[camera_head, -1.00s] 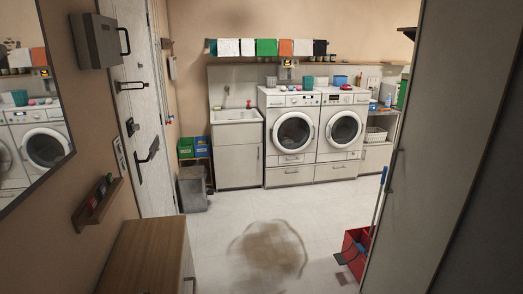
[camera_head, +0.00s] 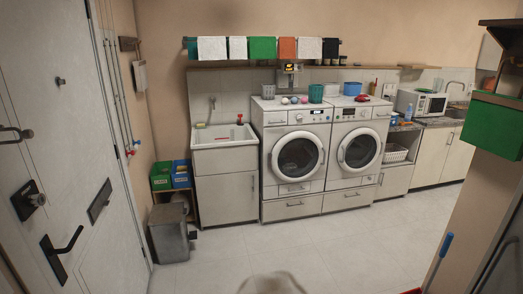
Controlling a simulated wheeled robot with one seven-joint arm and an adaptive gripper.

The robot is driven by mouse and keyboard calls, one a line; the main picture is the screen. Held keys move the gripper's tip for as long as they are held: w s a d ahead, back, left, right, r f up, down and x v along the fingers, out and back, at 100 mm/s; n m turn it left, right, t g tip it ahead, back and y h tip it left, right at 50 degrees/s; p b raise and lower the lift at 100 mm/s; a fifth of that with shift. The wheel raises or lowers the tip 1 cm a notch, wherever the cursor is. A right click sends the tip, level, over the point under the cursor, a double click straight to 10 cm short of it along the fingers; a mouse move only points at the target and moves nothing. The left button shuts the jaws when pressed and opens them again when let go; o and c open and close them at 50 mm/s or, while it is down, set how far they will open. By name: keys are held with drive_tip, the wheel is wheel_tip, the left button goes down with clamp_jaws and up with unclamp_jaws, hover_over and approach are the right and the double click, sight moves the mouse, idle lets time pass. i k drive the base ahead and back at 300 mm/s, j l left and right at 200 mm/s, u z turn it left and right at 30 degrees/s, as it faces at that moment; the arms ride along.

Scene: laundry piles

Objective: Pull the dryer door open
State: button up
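Two white front-loading machines stand side by side against the back wall. The left machine (camera_head: 297,155) and the right machine (camera_head: 357,149) each have a round door with dark glass. The left door (camera_head: 298,158) and the right door (camera_head: 360,150) both look shut. I cannot tell from the picture which machine is the dryer. Each machine has a drawer below it. My gripper is not in view.
A counter with a microwave (camera_head: 422,104) runs to the right. The tiled floor (camera_head: 330,245) ahead is clear. A blue handle (camera_head: 446,245) stands by the right wall.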

sight(273, 158)
drive_tip(key=i, duration=2.8)
drive_tip(key=i+z, duration=0.15)
drive_tip(key=i, duration=0.55)
drive_tip(key=i+j, duration=0.2)
drive_tip(key=i, duration=0.5)
drive_tip(key=i+j+z, duration=0.1)
drive_tip(key=i+z, duration=0.2)
drive_tip(key=i, duration=0.25)
